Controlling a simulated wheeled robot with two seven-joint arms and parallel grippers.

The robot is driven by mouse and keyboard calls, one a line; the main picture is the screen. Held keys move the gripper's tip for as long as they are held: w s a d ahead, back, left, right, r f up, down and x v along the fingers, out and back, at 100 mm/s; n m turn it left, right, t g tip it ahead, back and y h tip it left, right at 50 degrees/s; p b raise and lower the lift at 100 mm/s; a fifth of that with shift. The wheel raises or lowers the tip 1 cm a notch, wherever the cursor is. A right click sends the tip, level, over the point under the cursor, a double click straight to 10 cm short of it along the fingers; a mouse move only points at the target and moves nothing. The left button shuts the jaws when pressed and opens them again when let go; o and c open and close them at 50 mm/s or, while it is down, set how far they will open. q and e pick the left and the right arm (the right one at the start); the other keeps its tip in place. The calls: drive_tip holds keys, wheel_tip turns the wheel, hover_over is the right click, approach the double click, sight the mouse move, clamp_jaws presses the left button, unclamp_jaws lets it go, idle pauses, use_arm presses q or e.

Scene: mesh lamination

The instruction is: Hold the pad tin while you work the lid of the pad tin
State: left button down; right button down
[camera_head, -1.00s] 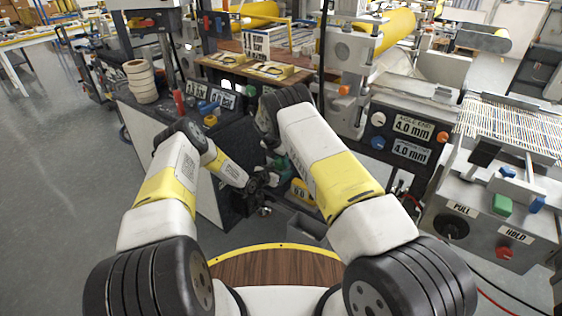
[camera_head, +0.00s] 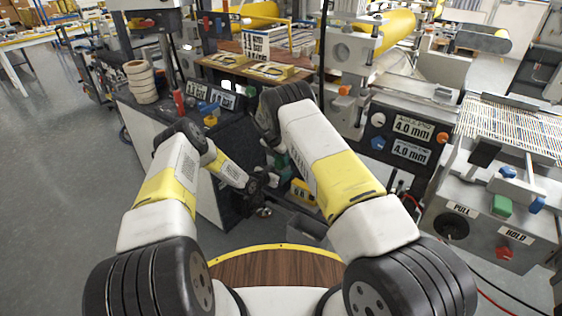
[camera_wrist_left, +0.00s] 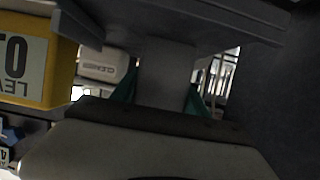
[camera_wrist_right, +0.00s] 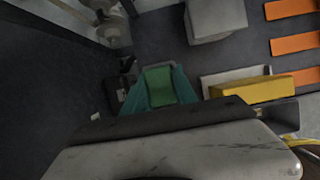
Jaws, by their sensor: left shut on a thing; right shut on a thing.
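In the left wrist view the teal fingertips of my left gripper (camera_wrist_left: 160,98) are closed on the sides of a plain grey piece, which appears to be the pad tin (camera_wrist_left: 165,72). In the right wrist view the teal fingertips of my right gripper (camera_wrist_right: 159,93) are closed on a green piece, which appears to be the lid of the pad tin (camera_wrist_right: 158,84). In the head view my left gripper (camera_head: 260,186) is low between the arms. My right gripper is mostly hidden behind its own arm there. Whether the lid is seated on the tin cannot be told.
A yellow block with a label (camera_head: 303,192) is close by; a labelled yellow block also shows in the left wrist view (camera_wrist_left: 25,65). A white box (camera_wrist_left: 103,65) is beyond it. The right wrist view shows a yellow block (camera_wrist_right: 250,88) and orange bars (camera_wrist_right: 296,45). Machine panels (camera_head: 405,135) stand right.

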drive_tip(key=shift+r, duration=3.25)
use_arm(q)
drive_tip(key=shift+c, duration=2.4)
unclamp_jaws()
